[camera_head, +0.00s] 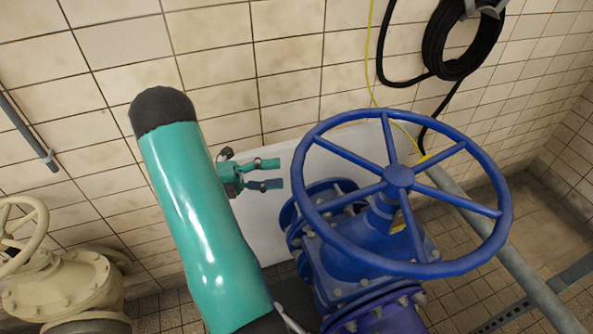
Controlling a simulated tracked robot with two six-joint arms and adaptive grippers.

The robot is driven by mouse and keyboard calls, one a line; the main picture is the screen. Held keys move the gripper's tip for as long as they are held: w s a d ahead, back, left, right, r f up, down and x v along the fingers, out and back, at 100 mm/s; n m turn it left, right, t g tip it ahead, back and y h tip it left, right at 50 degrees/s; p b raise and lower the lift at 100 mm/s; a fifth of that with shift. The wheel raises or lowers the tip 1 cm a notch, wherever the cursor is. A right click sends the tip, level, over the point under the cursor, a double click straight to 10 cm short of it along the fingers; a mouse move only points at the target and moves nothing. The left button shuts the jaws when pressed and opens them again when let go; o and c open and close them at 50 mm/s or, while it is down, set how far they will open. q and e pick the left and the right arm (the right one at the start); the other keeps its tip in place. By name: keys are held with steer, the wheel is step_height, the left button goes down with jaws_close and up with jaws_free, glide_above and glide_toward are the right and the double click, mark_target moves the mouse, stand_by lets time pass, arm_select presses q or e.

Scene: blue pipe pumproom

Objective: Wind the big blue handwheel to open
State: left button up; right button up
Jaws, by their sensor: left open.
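The big blue handwheel (398,178) sits on a blue valve (345,257) right of centre, with several spokes meeting at its hub. My left gripper (279,173) is teal with dark joints and is open and empty. Its two fingers point right, towards the left side of the wheel's rim, and a small gap shows between them and the rim in the picture. I cannot tell the gap in depth. My teal left arm fills the area left of the gripper and hides part of the wall and floor. My right gripper is not in view.
A cream valve with its own handwheel (18,232) stands at the lower left. A coiled black hose (463,40) hangs on the tiled wall above right. A grey pipe (520,275) runs diagonally at the lower right. A white panel (262,220) stands behind the blue valve.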

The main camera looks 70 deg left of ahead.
mark_target(297, 172)
arm_select(q)
steer(key=x, duration=0.5)
steer(key=shift+w+d+p, duration=0.1)
steer(key=shift+w+p, duration=0.25)
steer(key=shift+f, duration=0.1)
jaws_close()
